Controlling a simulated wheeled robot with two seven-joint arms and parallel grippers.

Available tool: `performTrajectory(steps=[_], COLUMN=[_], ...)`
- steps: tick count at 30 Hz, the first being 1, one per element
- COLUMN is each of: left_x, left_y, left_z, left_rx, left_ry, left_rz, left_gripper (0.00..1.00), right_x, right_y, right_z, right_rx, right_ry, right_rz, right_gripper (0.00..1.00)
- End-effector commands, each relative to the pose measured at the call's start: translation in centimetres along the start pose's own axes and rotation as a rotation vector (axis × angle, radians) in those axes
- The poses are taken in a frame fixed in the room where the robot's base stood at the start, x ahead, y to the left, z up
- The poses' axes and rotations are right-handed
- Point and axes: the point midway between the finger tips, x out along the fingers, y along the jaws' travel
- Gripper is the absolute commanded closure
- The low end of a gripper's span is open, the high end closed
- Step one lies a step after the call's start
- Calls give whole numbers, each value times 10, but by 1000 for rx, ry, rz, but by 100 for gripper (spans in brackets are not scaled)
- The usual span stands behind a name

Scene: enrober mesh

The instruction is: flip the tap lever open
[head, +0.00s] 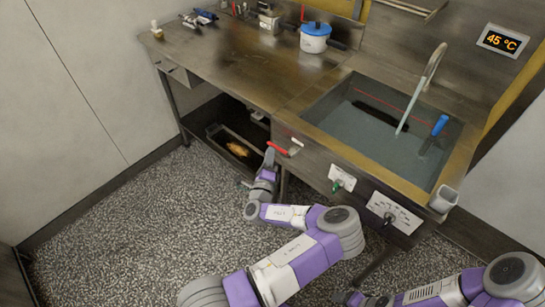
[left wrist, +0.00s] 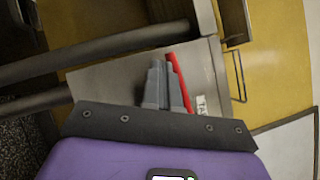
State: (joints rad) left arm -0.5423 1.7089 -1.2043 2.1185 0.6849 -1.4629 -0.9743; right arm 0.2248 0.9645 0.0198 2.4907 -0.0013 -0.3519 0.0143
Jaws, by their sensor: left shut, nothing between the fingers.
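The red tap lever (head: 278,148) is on the steel front, left of the sink, with a pale fitting at its right end. My left gripper (head: 269,157) is shut and empty, its fingertips pointing up just beside the lever's left end. In the left wrist view the shut grey fingers (left wrist: 161,84) stand left of the red lever (left wrist: 178,82), very close to it; I cannot tell whether they touch. Part of the lever is hidden behind the fingers there. My right arm is at the bottom right; its gripper (head: 352,298) is cut off by the frame's edge.
The sink (head: 448,177) holds water, with a spout (head: 434,66) above it and a blue-handled tool (head: 440,125) inside. A tray (head: 216,134) lies underneath. The floor at left is clear.

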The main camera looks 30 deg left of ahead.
Motion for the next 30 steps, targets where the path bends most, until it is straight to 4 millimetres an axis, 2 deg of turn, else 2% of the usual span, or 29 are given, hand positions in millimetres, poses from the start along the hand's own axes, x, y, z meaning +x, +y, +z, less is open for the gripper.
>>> performTrajectory(steps=[14, 20, 21, 23, 30], left_x=[0, -7, -9, -14, -61], left_y=[1, 18, 24, 37, 62], left_z=[-1, -7, -9, -13, 3], left_rx=[1, 1, 1, 3, 5], left_ry=[1, 2, 3, 5, 3], left_rz=[-2, -2, -2, 1, 3], left_gripper=[100, 100, 100, 100, 100], right_x=[2, 17, 22, 20, 8], right_y=[0, 6, 8, 7, 3], right_z=[0, -1, -1, -1, 0], right_rx=[0, 0, 0, 0, 0], right_ry=[0, 0, 0, 0, 0], right_rz=[0, 0, 0, 0, 0], right_gripper=[19, 19, 19, 19, 19])
